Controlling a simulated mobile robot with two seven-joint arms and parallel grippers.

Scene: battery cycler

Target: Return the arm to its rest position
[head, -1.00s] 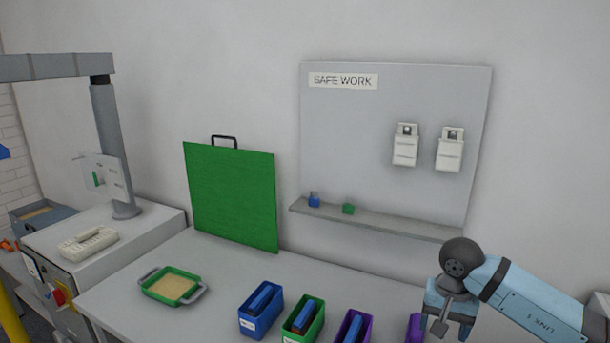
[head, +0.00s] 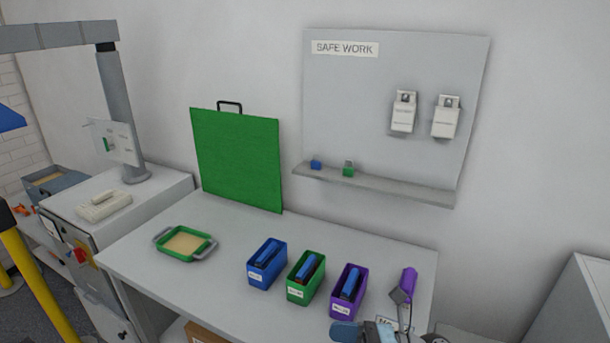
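Part of my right arm, light blue and grey, shows at the bottom edge, in front of the bench. The end by my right gripper (head: 372,332) is cut off by the frame, so I cannot tell whether its fingers are open or shut. Nothing is clearly seen held there. My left gripper is not in view.
On the bench (head: 225,275) stand a blue bin (head: 260,275), a green bin (head: 299,292) and a purple bin (head: 343,304), each with a blue item. A purple-headed device (head: 408,282) stands right of them. A green-rimmed tray (head: 185,244) lies left; bare bench surrounds it.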

